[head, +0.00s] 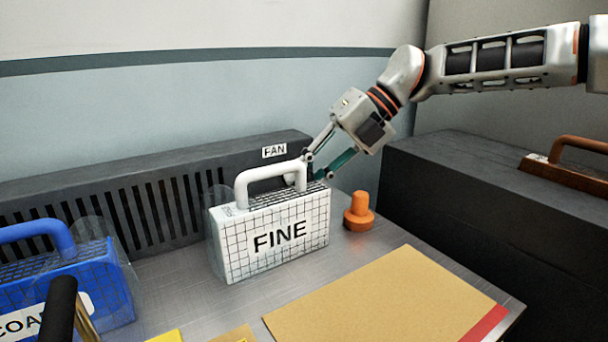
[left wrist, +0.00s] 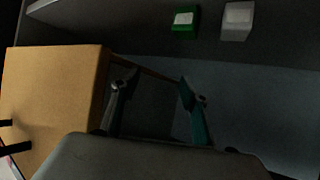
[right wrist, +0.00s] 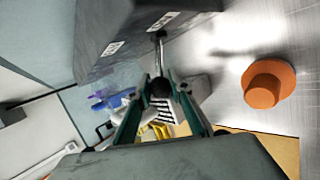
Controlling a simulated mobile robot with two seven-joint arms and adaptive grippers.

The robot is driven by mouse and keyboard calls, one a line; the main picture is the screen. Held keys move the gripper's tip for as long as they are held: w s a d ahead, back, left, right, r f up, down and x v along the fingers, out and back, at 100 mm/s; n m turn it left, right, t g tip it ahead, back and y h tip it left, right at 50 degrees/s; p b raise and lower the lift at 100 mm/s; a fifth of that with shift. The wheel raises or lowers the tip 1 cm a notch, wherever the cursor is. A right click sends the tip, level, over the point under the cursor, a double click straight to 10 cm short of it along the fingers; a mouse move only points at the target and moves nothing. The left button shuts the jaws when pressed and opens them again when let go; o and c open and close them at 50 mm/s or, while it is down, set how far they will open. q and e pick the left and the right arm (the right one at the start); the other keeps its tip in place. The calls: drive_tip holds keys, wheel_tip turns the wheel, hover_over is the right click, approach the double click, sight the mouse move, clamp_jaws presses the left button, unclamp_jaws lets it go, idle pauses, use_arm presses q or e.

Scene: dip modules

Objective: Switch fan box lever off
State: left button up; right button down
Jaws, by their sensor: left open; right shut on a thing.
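The fan box (head: 150,190) is a long dark grey box with a slotted front and a FAN label (head: 274,151), along the wall in the head view. In the right wrist view, its dark end (right wrist: 120,25) shows two white labels. The lever there is a metal rod with a black ball knob (right wrist: 160,88). My right gripper (head: 312,166) is at the box's right end, shut on the lever knob, which lies between its fingertips (right wrist: 160,95) in the right wrist view. The head view hides the lever. My left gripper (left wrist: 158,91) is open and empty in the left wrist view.
The white FINE module (head: 270,250) stands close in front of my right gripper. An orange knob-shaped piece (head: 359,213) is right of it. A blue module (head: 90,290) and a black-handled tool (head: 60,305) are at left. A tan mat (head: 385,300) lies in front.

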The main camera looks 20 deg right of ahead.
drive_tip(key=c, duration=1.8)
unclamp_jaws()
drive_tip(key=v, duration=1.2)
drive_tip(key=shift+c, duration=0.4)
